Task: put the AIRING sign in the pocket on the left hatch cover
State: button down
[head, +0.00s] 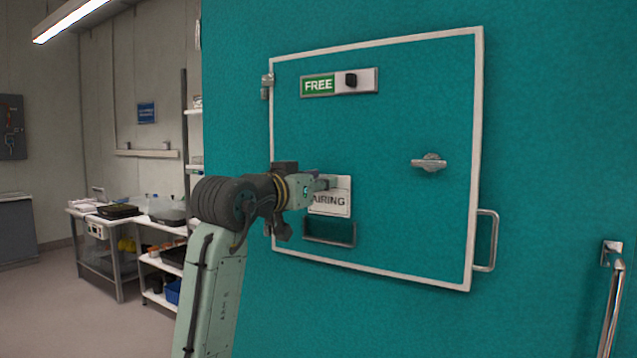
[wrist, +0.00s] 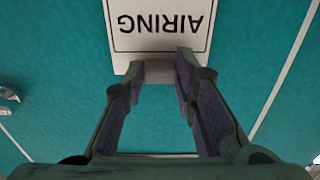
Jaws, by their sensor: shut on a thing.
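The AIRING sign (head: 333,205) is a white plate with dark letters, held upright against or just in front of the teal hatch cover (head: 390,120). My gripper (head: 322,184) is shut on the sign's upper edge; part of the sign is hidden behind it. In the wrist view the sign (wrist: 160,18) appears upside down, with a grey tab between the fingertips of my gripper (wrist: 160,72). The pocket (head: 329,234) is a dark, shallow holder on the cover, just below the sign's lower edge. A small gap seems to lie between them.
A FREE indicator (head: 339,82) with a dark knob sits high on the cover. A latch handle (head: 429,162) is at its right, and a grab bar (head: 487,240) beside its right edge. Benches with lab items (head: 115,222) stand far left.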

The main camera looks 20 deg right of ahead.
aim_at(328, 204)
jog(key=shift+f, duration=0.25)
jog(key=shift+f, duration=0.2)
jog(key=shift+f+b, duration=0.15)
jog(key=shift+b, duration=0.2)
dwell(0.4)
jog(key=shift+f, duration=0.35)
jog(key=shift+f, duration=0.15)
jog(key=shift+f+b, duration=0.45)
jog(key=shift+f, duration=0.15)
dwell(0.6)
jog(key=shift+f, duration=0.35)
jog(key=shift+f+b, duration=0.35)
jog(key=shift+b, duration=0.05)
dwell(0.3)
